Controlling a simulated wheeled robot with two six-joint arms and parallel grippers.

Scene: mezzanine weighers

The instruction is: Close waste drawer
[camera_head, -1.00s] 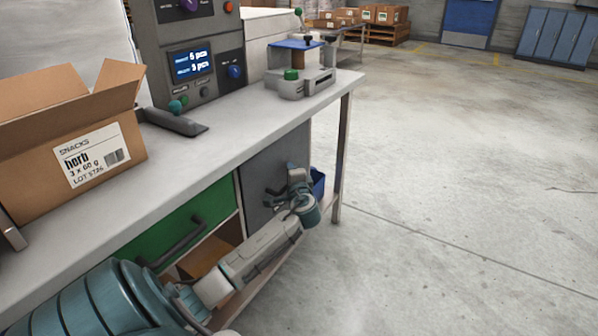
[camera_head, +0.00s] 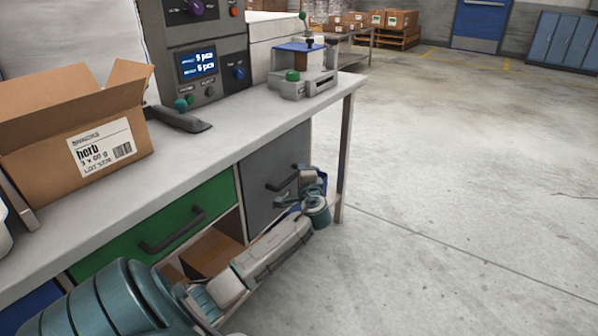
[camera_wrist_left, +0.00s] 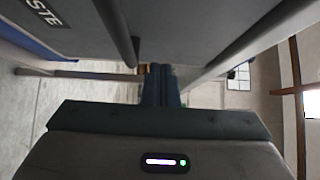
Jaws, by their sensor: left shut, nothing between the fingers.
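The waste drawer (camera_head: 262,168) is the grey front under the right end of the bench, with a dark bar handle (camera_head: 282,184). In the head view its front looks about level with the green drawer front; any small gap cannot be told. In the left wrist view the drawer front (camera_wrist_left: 190,25) fills the top, with part of its label, "STE", at upper left. My left gripper (camera_head: 312,180) is just right of the handle, its fingers shut and empty; they also show in the left wrist view (camera_wrist_left: 160,80). Contact with the drawer is unclear. My right gripper is not in view.
The green drawer (camera_head: 165,222) with its dark handle is left of the grey one. A cardboard box (camera_head: 60,150) and a weigher (camera_head: 205,60) stand on the bench (camera_head: 235,125). A bench leg (camera_head: 345,155) is close behind my gripper. The floor to the right is clear.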

